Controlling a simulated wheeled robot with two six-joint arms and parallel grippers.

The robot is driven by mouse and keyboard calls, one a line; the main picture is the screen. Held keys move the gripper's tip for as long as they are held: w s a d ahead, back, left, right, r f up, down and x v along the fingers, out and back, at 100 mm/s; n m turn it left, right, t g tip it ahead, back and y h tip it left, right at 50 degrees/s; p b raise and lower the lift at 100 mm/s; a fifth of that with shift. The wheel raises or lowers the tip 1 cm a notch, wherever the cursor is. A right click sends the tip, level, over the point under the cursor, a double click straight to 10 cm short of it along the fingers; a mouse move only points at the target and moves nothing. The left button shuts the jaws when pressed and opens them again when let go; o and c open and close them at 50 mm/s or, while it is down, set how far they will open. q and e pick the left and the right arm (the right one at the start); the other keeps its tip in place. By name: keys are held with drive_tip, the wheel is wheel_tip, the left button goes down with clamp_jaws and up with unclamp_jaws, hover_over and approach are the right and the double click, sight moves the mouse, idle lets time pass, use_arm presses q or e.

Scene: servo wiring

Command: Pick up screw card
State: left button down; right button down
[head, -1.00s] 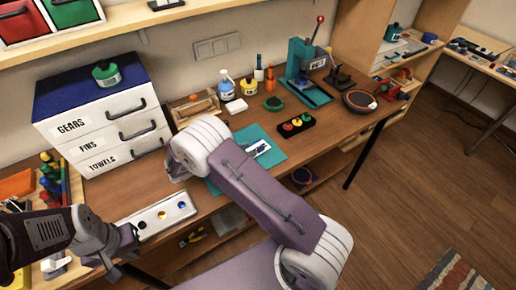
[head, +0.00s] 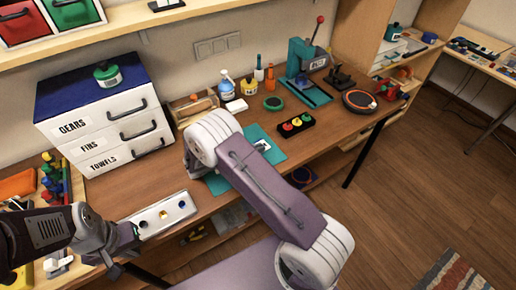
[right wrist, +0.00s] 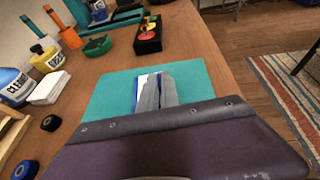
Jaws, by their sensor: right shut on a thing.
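The screw card (right wrist: 142,80), white with blue, lies over the teal mat (right wrist: 105,95) in the right wrist view. Its white edge (head: 263,145) also shows in the head view, mostly hidden by my right arm. My right gripper (right wrist: 156,82) is shut on the card, with its fingers covering much of it. I cannot tell whether the card is clear of the mat. My left gripper (head: 128,243) is at the lower left, beside the silver plate; its jaw opening is unclear.
A black button box (head: 295,125) and a green round tin (head: 273,103) stand behind the mat. A teal press (head: 303,65) is at the back. The silver plate (head: 160,215) lies at the front left. White drawers (head: 105,130) stand at the left. Bare tabletop is right of the mat.

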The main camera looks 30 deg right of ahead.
drive_tip(key=shift+r, duration=0.1)
drive_tip(key=r, duration=0.4)
drive_tip(key=shift+d+r, duration=0.25)
drive_tip(key=shift+d, duration=0.1)
drive_tip(key=s+d+r, duration=0.1)
drive_tip(key=d+r, duration=0.5)
drive_tip(key=d, duration=0.4)
drive_tip(key=shift+s+d+r+b, duration=0.2)
drive_tip(key=shift+s+d+b, duration=0.15)
drive_tip(key=shift+d, duration=0.05)
